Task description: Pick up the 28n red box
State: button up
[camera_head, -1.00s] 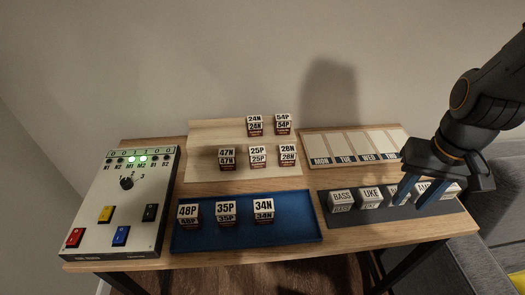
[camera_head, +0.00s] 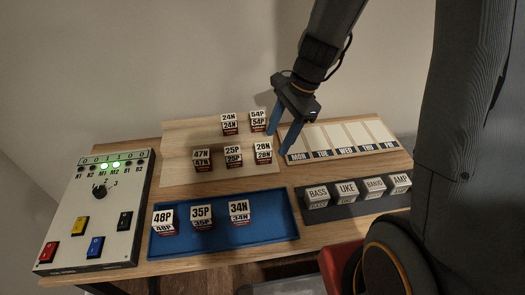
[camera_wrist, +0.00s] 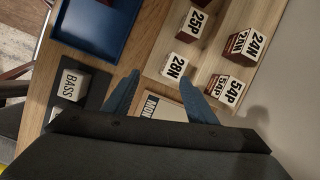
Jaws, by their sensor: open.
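The 28N box (camera_head: 263,153) stands at the right edge of the pale wooden board (camera_head: 180,178). It has a white top and a dark red lower part. In the wrist view its white top (camera_wrist: 177,66) shows ahead of the fingers, a little right of the gap's middle. My gripper (camera_head: 279,144) is open and empty, with blue fingers pointing down just right of the 28N box and apart from it. In the wrist view the two fingers (camera_wrist: 161,82) are spread wide, with nothing between them but the board and weekday panel edges.
The 54P box (camera_head: 258,121) and 25P box (camera_head: 233,156) stand near the 28N box. The weekday panel (camera_head: 340,138) lies right of the board. A blue tray (camera_head: 270,229) with several boxes lies in front, beside a dark strip (camera_head: 352,207) of white blocks. A control panel (camera_head: 117,215) is at left.

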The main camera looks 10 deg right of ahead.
aim_at(266, 146)
jog(key=w+m, duration=0.1)
jog(key=w+a+m, duration=0.1)
jog(key=m, duration=0.1)
jog(key=shift+w+a+f+y, duration=0.2)
jog(key=shift+f+y, duration=0.2)
jog(key=shift+w+a+f+m, duration=0.1)
jog(key=shift+a+f+m, duration=0.1)
jog(key=shift+f+m, duration=0.1)
jog(key=shift+d+p+x, duration=0.2)
jog(key=shift+p+x, duration=0.45)
jog(key=shift+x, duration=2.85)
jog(key=shift+f, duration=0.1)
jog(key=c, duration=1.2)
jog(key=shift+c, duration=0.2)
